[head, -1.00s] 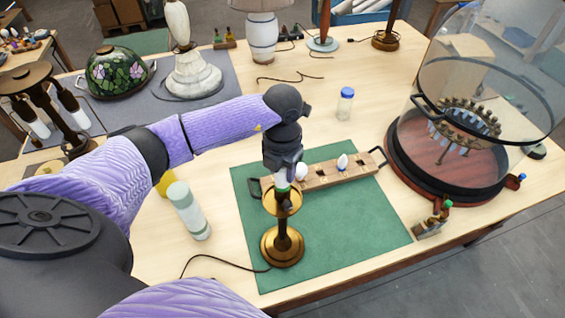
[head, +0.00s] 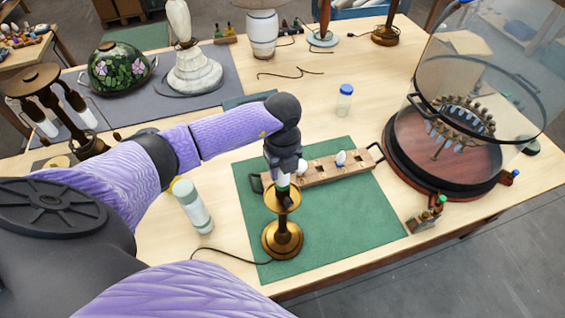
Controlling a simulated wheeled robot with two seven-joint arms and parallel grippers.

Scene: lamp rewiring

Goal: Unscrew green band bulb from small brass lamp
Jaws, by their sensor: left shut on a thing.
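The small brass lamp (head: 282,238) stands upright on the green mat (head: 340,230), with its cord running off to the left. My left gripper (head: 283,180) points down over the lamp top and is shut on the green band bulb (head: 283,188). Only a little of the bulb, with its green band, shows between the fingers and the lamp's brass cup. I cannot tell whether its base is still in the socket. My right gripper is not in view.
A wooden bulb rack (head: 325,170) with handles and white bulbs lies just behind the lamp. A capped white-green bottle (head: 193,206) stands to the left. A blue-capped jar (head: 344,100) stands behind. A glass dome on a wooden base (head: 440,180) stands at right.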

